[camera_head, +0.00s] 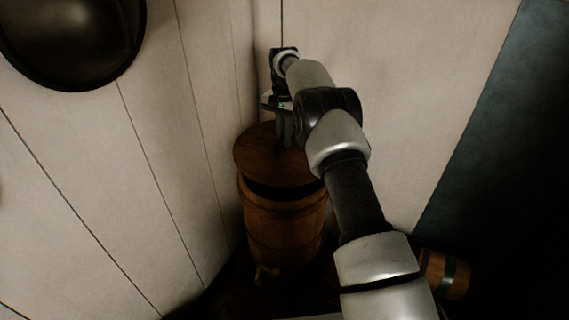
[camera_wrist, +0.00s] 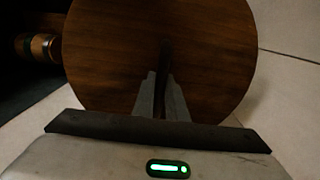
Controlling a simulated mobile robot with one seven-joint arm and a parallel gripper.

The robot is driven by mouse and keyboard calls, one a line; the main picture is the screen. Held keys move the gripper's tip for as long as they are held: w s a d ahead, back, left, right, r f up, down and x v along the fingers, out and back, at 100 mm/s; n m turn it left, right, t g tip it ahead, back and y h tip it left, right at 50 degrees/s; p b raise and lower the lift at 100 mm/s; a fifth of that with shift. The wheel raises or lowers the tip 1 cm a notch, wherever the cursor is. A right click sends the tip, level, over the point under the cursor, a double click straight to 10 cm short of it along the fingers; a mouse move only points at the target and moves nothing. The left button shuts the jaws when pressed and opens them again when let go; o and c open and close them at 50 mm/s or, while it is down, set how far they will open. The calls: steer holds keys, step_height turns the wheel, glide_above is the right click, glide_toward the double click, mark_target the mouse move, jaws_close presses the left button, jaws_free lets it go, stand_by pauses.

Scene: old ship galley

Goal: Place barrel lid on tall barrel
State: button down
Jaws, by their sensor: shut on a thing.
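The barrel lid (camera_head: 262,158) is a round dark-wood disc. In the head view it is just above the top of the tall barrel (camera_head: 283,225), with a dark gap showing between them at the front. The lid looks slightly tilted and set a little to the left of the barrel. My gripper (camera_head: 281,143) is above the lid, pointing down, shut on its handle. In the wrist view the lid (camera_wrist: 120,50) fills the middle, and the fingers of my gripper (camera_wrist: 162,98) close on a thin dark upright handle. The barrel's opening is hidden under the lid.
A small barrel with a dark green band (camera_head: 445,275) lies at the lower right, partly behind my arm. Pale plank walls (camera_head: 180,130) stand close on the left and behind the tall barrel. A dark round pan (camera_head: 70,40) hangs at the upper left.

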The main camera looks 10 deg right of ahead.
step_height(320, 180, down, 8)
steer(key=shift+f, duration=0.1)
stand_by(0.4)
steer(key=shift+f, duration=0.2)
steer(key=c, duration=1.8)
jaws_free()
steer(key=shift+o, duration=0.2)
